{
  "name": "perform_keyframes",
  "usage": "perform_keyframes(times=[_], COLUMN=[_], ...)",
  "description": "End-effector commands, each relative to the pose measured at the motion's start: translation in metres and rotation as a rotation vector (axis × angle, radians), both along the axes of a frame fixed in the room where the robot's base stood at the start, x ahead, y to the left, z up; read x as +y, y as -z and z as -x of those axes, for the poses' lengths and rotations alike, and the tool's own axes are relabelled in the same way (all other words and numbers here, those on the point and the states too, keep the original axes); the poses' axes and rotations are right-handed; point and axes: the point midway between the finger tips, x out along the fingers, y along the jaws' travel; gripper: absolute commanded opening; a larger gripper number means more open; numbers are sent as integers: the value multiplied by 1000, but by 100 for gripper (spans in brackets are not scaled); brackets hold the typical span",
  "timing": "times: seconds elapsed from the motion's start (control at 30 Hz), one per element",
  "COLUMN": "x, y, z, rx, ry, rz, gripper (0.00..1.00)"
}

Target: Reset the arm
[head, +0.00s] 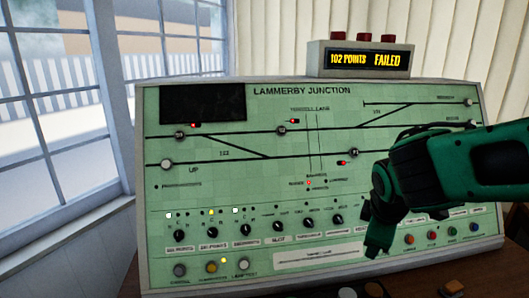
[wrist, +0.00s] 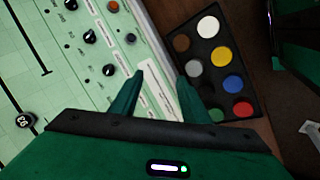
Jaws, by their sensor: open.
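My arm, green and black, reaches in from the right in the head view. My gripper (head: 378,240) hangs in front of the right half of the light green signal panel (head: 240,150), which is labelled Lammerby Junction. In the wrist view my gripper (wrist: 157,85) is open with nothing between its two green fingers. The fingers lie over the panel's lower edge, beside a white label strip (wrist: 160,92). Part of the panel is hidden behind my arm in the head view.
A display box (head: 366,60) on top of the panel reads "102 POINTS FAILED". A row of black knobs (head: 279,226) runs along the panel's lower part. A black tray (wrist: 215,65) with several coloured round pieces lies on the brown desk (wrist: 262,95). A window stands at left.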

Motion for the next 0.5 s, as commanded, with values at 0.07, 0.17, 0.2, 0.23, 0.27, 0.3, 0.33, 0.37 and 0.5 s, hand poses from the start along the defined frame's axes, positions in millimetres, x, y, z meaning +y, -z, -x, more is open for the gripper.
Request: perform_keyframes(times=[0.07,0.17,0.2,0.23,0.27,0.3,0.33,0.37,0.5], x=[-44,-86,-99,-109,-117,-126,-131,-136,-146], y=[2,7,8,10,11,12,13,14,16], z=[26,65,81,94,108,125,137,149,195], rx=[32,73,87,98,109,123,132,142,180], ry=[226,512,624,711,795,905,985,1059,1345], rz=[-79,-179,-219,-248,-276,-314,-339,-365,-457], gripper=[42,42,42,42,42,42,42,42,42])
